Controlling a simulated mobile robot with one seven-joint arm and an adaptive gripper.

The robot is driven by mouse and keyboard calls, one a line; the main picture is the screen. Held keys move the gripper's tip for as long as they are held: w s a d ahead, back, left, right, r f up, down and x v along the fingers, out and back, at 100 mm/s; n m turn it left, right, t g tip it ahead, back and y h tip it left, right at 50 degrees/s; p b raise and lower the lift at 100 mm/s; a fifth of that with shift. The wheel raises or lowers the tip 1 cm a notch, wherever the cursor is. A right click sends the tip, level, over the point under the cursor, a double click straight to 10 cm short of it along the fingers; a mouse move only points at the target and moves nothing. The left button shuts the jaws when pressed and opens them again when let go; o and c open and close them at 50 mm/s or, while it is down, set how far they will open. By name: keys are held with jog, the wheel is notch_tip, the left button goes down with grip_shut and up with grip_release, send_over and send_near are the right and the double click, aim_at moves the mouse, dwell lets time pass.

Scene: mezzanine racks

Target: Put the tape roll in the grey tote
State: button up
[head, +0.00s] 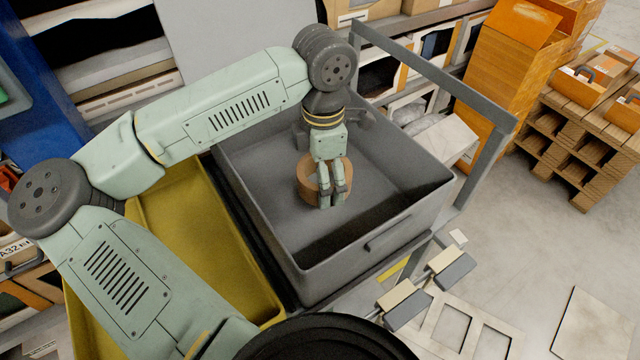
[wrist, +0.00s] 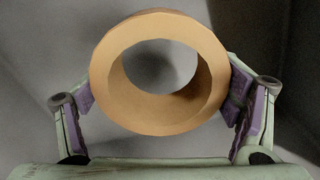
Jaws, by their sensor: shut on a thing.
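The tan tape roll (head: 309,181) is between the fingers of my gripper (head: 333,198), seen in the head view over the inside of the grey tote (head: 262,202). In the wrist view the tape roll (wrist: 110,75) faces the camera with its round hole open, and a finger pad of my gripper (wrist: 160,105) presses on each side of it. Grey tote surfaces fill the background there. I cannot tell whether the roll touches the tote floor. My fingers hide part of the roll in the head view.
A yellow tray (head: 190,235) lies left of the tote. A grey frame rail (head: 430,75) runs along the tote's far right side. Racks with boxes stand behind, and a wooden pallet (head: 570,150) stands at the right. The tote looks otherwise empty.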

notch_tip(320, 180, down, 4)
jog(key=shift+p, duration=0.45)
jog(key=shift+f, duration=0.3)
jog(key=shift+f+b, duration=0.25)
jog(key=shift+b, duration=0.15)
jog(key=o, duration=1.1)
jog(key=shift+r, duration=0.1)
jog(key=shift+r+p, duration=0.25)
jog(key=shift+p, duration=0.15)
notch_tip(320, 180, up, 12)
jog(key=shift+f+b, duration=0.1)
jog(key=shift+b, duration=0.85)
